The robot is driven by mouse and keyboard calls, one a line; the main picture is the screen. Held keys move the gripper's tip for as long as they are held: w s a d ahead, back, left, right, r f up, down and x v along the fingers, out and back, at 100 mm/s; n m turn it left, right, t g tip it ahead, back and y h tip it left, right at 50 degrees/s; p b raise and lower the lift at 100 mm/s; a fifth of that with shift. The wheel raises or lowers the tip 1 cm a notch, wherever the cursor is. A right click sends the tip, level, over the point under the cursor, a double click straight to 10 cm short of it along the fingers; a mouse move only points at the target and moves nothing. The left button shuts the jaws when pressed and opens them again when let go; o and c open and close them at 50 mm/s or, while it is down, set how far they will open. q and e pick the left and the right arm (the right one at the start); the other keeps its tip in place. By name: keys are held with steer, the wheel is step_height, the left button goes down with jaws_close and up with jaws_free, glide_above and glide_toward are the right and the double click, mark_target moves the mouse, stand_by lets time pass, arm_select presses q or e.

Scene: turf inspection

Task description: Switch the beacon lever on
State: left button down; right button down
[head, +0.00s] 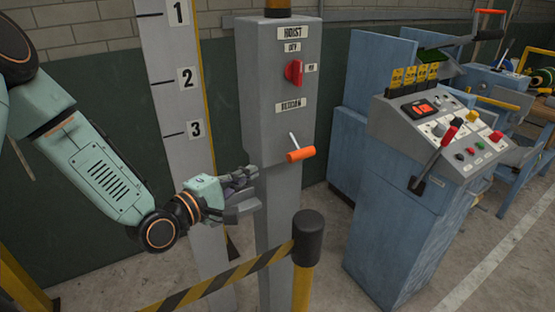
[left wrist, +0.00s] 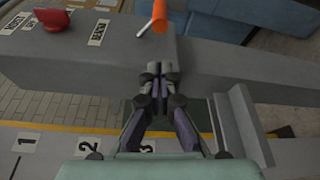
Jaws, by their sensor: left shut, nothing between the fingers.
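The beacon lever (head: 300,154) sticks out of the grey post (head: 272,110), a thin metal rod ending in an orange handle. In the head view it slants downward, below a label that appears to read BEACON (head: 290,104). The lever also shows at the top of the left wrist view (left wrist: 160,16). My left gripper (head: 246,178) is shut and empty, left of and a little below the orange handle, and apart from it. In the left wrist view my fingertips (left wrist: 156,74) are together in front of the post, below the handle in the picture. My right gripper is not in view.
A red knob (head: 293,72) sits above the lever under a HOIST label. A striped barrier (head: 235,274) and a black-topped yellow post (head: 305,250) stand in front. A blue console (head: 410,215) stands to the right. A numbered white board (head: 182,95) is behind my arm.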

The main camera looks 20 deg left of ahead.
arm_select(q)
steer(key=shift+d, duration=0.1)
glide_toward(296, 145)
steer(key=w+f, duration=0.2)
steer(key=w, duration=0.1)
steer(key=w+f, duration=0.1)
steer(key=w, duration=0.1)
steer(key=shift+w+b, duration=0.2)
steer(key=shift+b, duration=0.2)
steer(key=shift+s+r, duration=0.1)
stand_by(0.4)
